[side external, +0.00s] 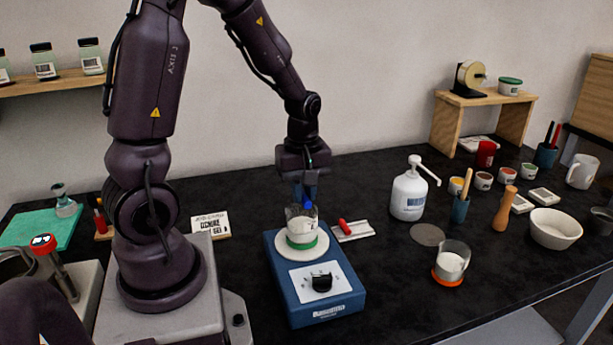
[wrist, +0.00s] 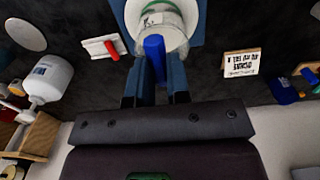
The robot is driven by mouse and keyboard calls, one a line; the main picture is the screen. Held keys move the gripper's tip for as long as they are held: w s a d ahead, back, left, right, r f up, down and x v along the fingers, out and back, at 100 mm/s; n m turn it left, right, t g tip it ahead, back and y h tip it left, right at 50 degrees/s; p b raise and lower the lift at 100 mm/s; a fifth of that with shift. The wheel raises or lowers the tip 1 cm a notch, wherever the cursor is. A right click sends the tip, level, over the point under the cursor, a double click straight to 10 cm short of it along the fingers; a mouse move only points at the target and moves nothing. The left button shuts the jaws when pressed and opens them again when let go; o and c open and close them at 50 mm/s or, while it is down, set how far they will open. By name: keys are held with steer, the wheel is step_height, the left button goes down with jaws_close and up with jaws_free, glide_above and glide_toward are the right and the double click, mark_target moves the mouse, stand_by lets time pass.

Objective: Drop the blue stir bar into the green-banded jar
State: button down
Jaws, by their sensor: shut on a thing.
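The blue stir bar (wrist: 154,55) is held between the two fingers of my gripper (side external: 306,197), which is shut on it. In the side view the blue bar (side external: 308,206) shows at the fingertips, at the rim of the green-banded jar. The green-banded jar (side external: 301,243) is clear, holds white contents and stands on the round white plate (side external: 284,251) of a blue stirrer (side external: 330,312). In the wrist view the jar (wrist: 165,14) lies just past the bar's tip. I cannot tell whether the bar's lower end is inside the rim.
A red stir bar (side external: 345,226) lies on a white tray (side external: 362,232) beside the stirrer. A white pump bottle (side external: 409,194) stands to the right, with an orange-banded jar (side external: 451,262) nearer the front. A lettered card (side external: 210,226) stands left. Dark bench is clear at front right.

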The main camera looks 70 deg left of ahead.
mark_target(303, 203)
steer(key=shift+f, duration=1.55)
steer(key=c, duration=1)
jaws_free()
steer(key=shift+r, duration=0.1)
step_height(303, 203, up, 13)
steer(key=shift+f, duration=0.1)
